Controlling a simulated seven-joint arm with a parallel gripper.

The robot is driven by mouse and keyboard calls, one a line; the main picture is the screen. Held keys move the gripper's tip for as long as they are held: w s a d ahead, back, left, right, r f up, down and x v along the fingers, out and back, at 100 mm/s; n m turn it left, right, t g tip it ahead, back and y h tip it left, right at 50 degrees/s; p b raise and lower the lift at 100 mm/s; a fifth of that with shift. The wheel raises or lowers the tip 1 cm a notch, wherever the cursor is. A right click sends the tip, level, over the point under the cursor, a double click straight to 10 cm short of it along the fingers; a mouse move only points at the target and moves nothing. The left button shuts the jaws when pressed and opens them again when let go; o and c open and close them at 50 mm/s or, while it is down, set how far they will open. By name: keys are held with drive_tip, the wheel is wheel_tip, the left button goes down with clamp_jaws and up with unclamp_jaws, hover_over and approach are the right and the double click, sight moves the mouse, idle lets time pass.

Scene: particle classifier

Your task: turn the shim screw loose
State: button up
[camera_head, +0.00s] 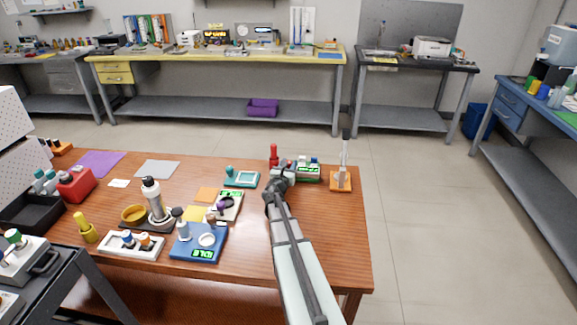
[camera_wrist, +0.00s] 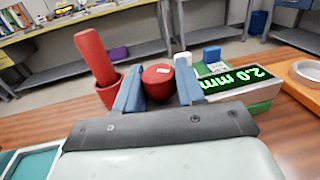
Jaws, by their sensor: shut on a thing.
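A red round knob (camera_wrist: 157,84), which I take to be the shim screw, sits between the blue fingers of my gripper (camera_wrist: 158,74) in the wrist view. The fingers stand on either side of it and are shut on it. The knob is beside a device with a lit green display (camera_wrist: 228,82) that reads 2.0 mm. In the head view my gripper (camera_head: 279,181) is at the device's left end and hides the knob. The device display also shows there (camera_head: 308,173). The screw's thread is hidden.
A red rod in a red cup (camera_wrist: 104,90) stands close to the left finger. An orange stand (camera_head: 341,182) with a tall upright part is to the right. A teal device (camera_head: 241,179) lies left of my gripper. The wooden table's (camera_head: 343,240) front right is clear.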

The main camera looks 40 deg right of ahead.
drive_tip(key=shift+n+t+y, duration=1.4)
drive_tip(key=shift+t+y, duration=0.1)
drive_tip(key=shift+t, duration=0.1)
drive_tip(key=o, duration=0.9)
drive_tip(key=v, duration=1.4)
drive_tip(key=shift+o, duration=0.2)
